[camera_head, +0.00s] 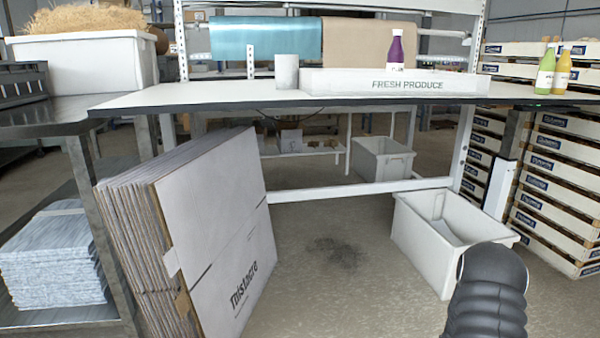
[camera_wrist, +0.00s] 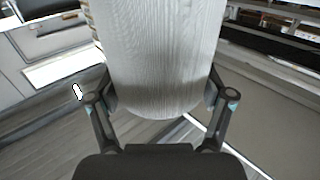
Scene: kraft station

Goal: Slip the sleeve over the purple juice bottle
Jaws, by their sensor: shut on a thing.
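A purple juice bottle (camera_head: 395,50) with a white label stands upright at the white tray marked FRESH PRODUCE (camera_head: 345,86) on the table. The tray's front wall hides its base. In the wrist view my gripper (camera_wrist: 163,92) is shut on a pale grey sleeve (camera_wrist: 160,50) with a streaked surface, one finger on each side. The sleeve's far end runs out of the picture. The bottle is not visible in the wrist view. My gripper is outside the head view.
A pale grey cylinder (camera_head: 287,70) stands left of the tray on the white table (camera_head: 200,97). Green (camera_head: 546,68) and yellow (camera_head: 562,70) bottles stand at the table's right end. A cardboard stack (camera_head: 210,230) leans below, with a white bin (camera_head: 425,240) at right.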

